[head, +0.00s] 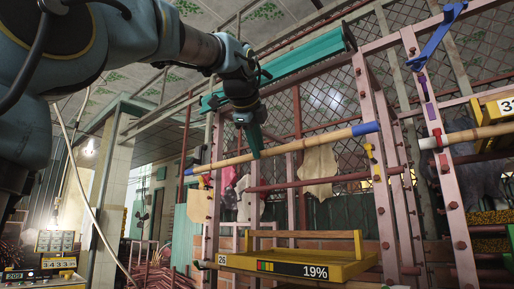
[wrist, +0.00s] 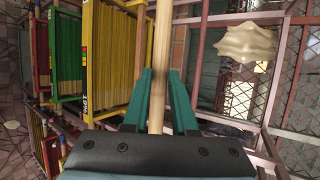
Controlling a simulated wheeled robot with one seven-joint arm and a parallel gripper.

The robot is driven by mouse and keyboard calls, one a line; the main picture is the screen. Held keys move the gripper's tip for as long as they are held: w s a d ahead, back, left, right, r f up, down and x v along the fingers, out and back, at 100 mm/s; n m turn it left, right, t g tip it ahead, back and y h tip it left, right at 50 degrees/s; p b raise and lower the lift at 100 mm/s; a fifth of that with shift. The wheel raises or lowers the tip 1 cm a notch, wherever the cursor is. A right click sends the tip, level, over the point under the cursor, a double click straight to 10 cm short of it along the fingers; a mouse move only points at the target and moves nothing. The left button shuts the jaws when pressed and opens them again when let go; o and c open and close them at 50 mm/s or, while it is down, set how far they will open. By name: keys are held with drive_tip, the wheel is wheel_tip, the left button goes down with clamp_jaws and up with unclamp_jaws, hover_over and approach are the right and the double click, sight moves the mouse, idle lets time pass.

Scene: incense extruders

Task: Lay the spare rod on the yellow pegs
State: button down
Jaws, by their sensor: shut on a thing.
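The spare rod (head: 310,142) is a long tan pole with blue ends, held slightly tilted, its right end higher, in front of the pink rack posts. My gripper (head: 255,150) has teal fingers and is shut on the rod left of its middle. In the wrist view the rod (wrist: 160,55) runs between the teal fingers (wrist: 160,105). A yellow peg (head: 369,151) sits on the post just below the rod's right blue end; I cannot tell whether they touch. The peg by the left end is too small to make out clearly.
A pink post (head: 378,180) with red knobs stands by the rod's right end. Another tan rod (head: 480,133) lies farther right, near a blue bracket (head: 436,38). A yellow tray (head: 300,262) marked 19% is below. Colored trays (wrist: 105,60) line the wrist view's left.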

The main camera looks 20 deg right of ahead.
drive_tip(key=w+d+f, duration=0.3)
drive_tip(key=d, duration=0.3)
drive_tip(key=shift+w+d, duration=0.2)
drive_tip(key=shift+w, duration=0.05)
idle(0.4)
drive_tip(key=shift+c, duration=1.6)
unclamp_jaws()
drive_tip(key=shift+a, duration=0.1)
drive_tip(key=s+a+b, duration=0.3)
drive_tip(key=s+a, duration=0.1)
drive_tip(key=a, duration=0.4)
drive_tip(key=shift+s+a, duration=0.3)
drive_tip(key=shift+s, duration=0.1)
